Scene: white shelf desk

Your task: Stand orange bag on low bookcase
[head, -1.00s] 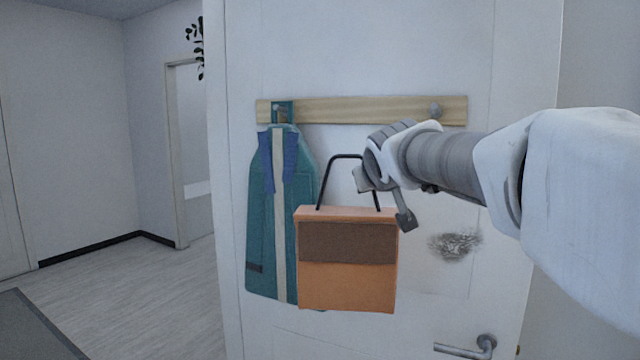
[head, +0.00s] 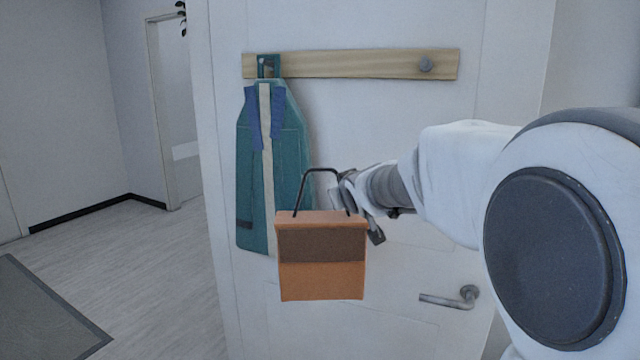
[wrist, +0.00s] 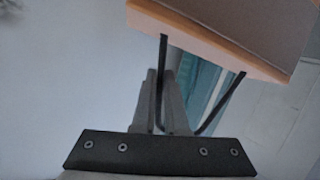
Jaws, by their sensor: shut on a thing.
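The orange bag (head: 322,281) has a brown upper panel and a thin black handle (head: 312,171). It hangs upright in the air in front of the door, in the middle of the head view. My gripper (head: 345,192) is shut on the handle at its right side, above the bag; the fingertips are partly hidden. In the wrist view, my gripper's fingers (wrist: 155,105) close around the black handle, and the bag (wrist: 235,30) shows at the top right. The low bookcase is not in view.
A white door (head: 390,140) stands close behind the bag, with a lever handle (head: 450,298) at lower right. A wooden hook rail (head: 350,64) holds a teal garment (head: 285,170). Open floor (head: 150,260) and a grey mat (head: 40,310) lie to the left.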

